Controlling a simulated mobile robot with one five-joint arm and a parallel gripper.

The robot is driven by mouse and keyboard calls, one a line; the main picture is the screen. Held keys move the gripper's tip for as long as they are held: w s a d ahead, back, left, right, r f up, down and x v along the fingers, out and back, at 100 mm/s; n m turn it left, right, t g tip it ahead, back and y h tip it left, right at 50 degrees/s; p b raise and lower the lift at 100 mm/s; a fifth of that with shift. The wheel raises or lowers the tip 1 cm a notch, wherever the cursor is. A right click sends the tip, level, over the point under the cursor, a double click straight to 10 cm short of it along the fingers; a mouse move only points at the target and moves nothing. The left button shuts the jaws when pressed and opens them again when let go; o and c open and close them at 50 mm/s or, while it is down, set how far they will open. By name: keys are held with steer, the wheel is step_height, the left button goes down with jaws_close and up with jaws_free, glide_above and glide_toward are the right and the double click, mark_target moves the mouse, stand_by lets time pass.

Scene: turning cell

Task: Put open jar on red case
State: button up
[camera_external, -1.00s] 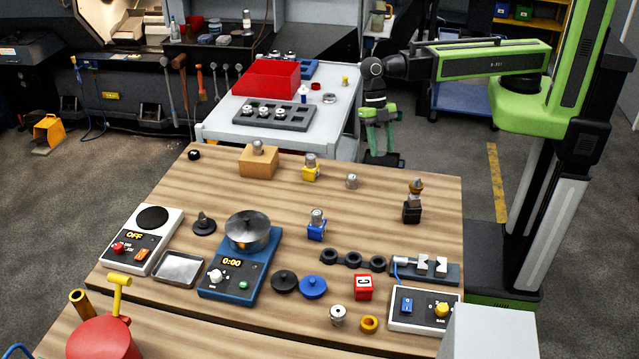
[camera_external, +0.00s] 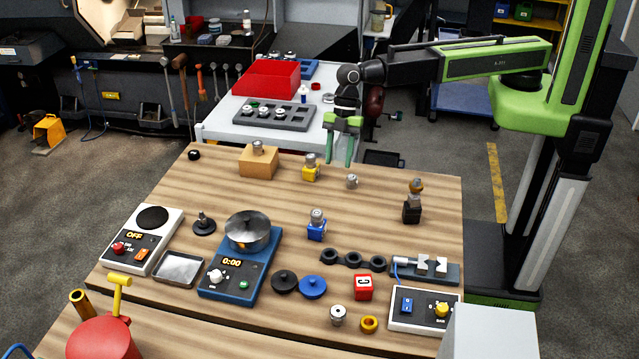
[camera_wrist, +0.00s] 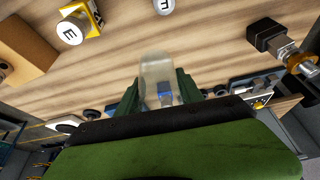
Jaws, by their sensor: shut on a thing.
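My gripper (camera_external: 340,160) hangs in the air by the far edge of the wooden table in the external view, fingers down. In the wrist view my gripper (camera_wrist: 158,92) is shut on a clear jar (camera_wrist: 156,68), which sits between the green fingers. A red block marked C (camera_external: 363,294), which fits the red case, stands near the front right of the wooden table, well away from my gripper. Its top looks bare.
Black rings (camera_external: 353,259), a vise (camera_external: 440,268) and a control box (camera_external: 408,319) surround the red block. A red bin (camera_external: 250,83) stands behind.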

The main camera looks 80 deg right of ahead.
steer(key=w+a+r+m+p, duration=0.1)
steer(key=w+a+r+p, duration=0.1)
steer(key=a, duration=1.3)
steer(key=n+b, duration=0.2)
steer(key=b, duration=0.4)
glide_above(362, 290)
steer(key=d, duration=0.2)
steer(key=f, duration=0.5)
steer(key=shift+w+a+f, duration=0.1)
steer(key=shift+a, duration=0.2)
step_height(362, 290, down, 4)
steer(key=b, duration=0.4)
steer(key=shift+f, duration=0.2)
steer(key=shift+r, duration=0.3)
steer(key=shift+f, duration=0.25)
steer(key=o, duration=1.3)
